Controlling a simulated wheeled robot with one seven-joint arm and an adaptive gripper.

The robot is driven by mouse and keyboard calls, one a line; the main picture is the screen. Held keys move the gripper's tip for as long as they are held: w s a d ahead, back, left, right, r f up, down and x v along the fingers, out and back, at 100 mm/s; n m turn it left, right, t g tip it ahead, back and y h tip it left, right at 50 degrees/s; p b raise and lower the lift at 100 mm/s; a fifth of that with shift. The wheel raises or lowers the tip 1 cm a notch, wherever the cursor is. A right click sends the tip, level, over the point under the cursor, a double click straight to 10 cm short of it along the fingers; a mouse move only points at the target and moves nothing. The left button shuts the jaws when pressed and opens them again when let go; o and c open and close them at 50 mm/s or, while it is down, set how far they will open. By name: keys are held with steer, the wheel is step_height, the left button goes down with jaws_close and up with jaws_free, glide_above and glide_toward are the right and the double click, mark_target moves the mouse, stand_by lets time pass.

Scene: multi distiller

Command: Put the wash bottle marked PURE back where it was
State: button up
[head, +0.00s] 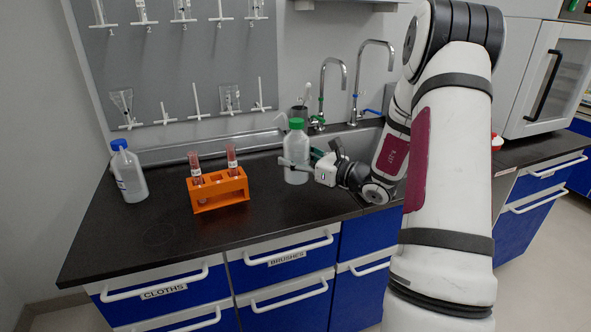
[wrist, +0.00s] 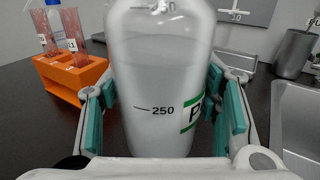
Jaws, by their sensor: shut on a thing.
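The wash bottle (head: 297,150) is translucent white with a green cap and a thin spout, and stands upright near the sink. In the wrist view the bottle (wrist: 160,85) fills the middle, showing a 250 mark and a green-edged label of which only a "P" shows. My gripper (head: 297,166) is shut on its body, with teal pads at both sides in the wrist view (wrist: 163,112). The bottle's base is at or very near the counter; I cannot tell whether it touches.
An orange rack (head: 219,193) with red-tinted tubes stands left of the bottle. A blue-capped wash bottle (head: 130,174) is at the far left. Taps (head: 322,95) and a grey cup (head: 299,113) are behind. The front of the black counter (head: 160,235) is clear.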

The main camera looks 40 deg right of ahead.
steer(key=shift+f+b, duration=0.3)
steer(key=shift+f, duration=1.35)
steer(key=shift+f, duration=0.15)
steer(key=o, duration=0.9)
steer(key=shift+c, duration=0.2)
